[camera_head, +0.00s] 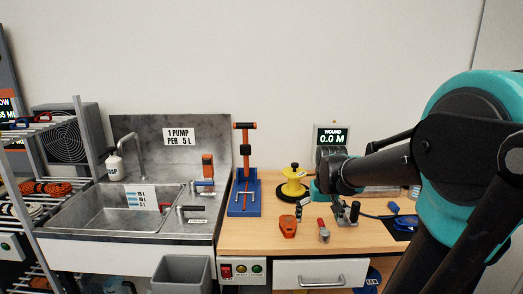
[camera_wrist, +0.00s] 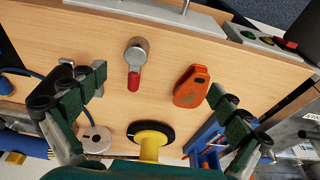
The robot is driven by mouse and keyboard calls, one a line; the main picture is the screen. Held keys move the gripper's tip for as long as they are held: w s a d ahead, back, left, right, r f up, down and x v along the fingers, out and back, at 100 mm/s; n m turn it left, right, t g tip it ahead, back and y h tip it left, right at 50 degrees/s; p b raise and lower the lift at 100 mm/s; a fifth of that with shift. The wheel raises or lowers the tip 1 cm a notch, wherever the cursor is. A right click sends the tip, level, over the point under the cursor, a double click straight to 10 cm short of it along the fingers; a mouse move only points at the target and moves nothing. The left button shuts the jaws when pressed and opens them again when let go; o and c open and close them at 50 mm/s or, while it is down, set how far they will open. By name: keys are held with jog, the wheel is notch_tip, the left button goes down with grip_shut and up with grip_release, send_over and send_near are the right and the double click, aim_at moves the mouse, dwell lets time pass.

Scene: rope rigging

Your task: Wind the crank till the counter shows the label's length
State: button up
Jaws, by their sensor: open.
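The counter screen (camera_head: 332,139) stands at the back of the wooden bench and reads "WOUND 0.0 M". A yellow spool (camera_head: 293,182) on a black round base stands left of it; it also shows at the bottom of the wrist view (camera_wrist: 150,145). A grey pivot with a red-handled lever (camera_wrist: 134,65) is on the bench, seen also in the head view (camera_head: 323,232); I cannot tell whether it is the crank. My gripper (camera_wrist: 158,88) is open and empty above the bench, its fingers apart. I cannot make out a label giving a length.
An orange tool (camera_head: 288,227) lies near the bench front. A blue stand with an orange post (camera_head: 245,180) is to its left. A steel sink (camera_head: 110,212) and a rope rack (camera_head: 40,185) are farther left. A blue cable (camera_head: 375,213) lies at right.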

jog(key=s+f+t, duration=0.1)
jog(key=s+f, duration=1)
jog(key=s, duration=0.2)
jog(key=shift+s+d+f, duration=0.15)
jog(key=shift+s+f, duration=0.1)
jog(key=shift+s, duration=0.15)
jog(key=shift+c, duration=0.6)
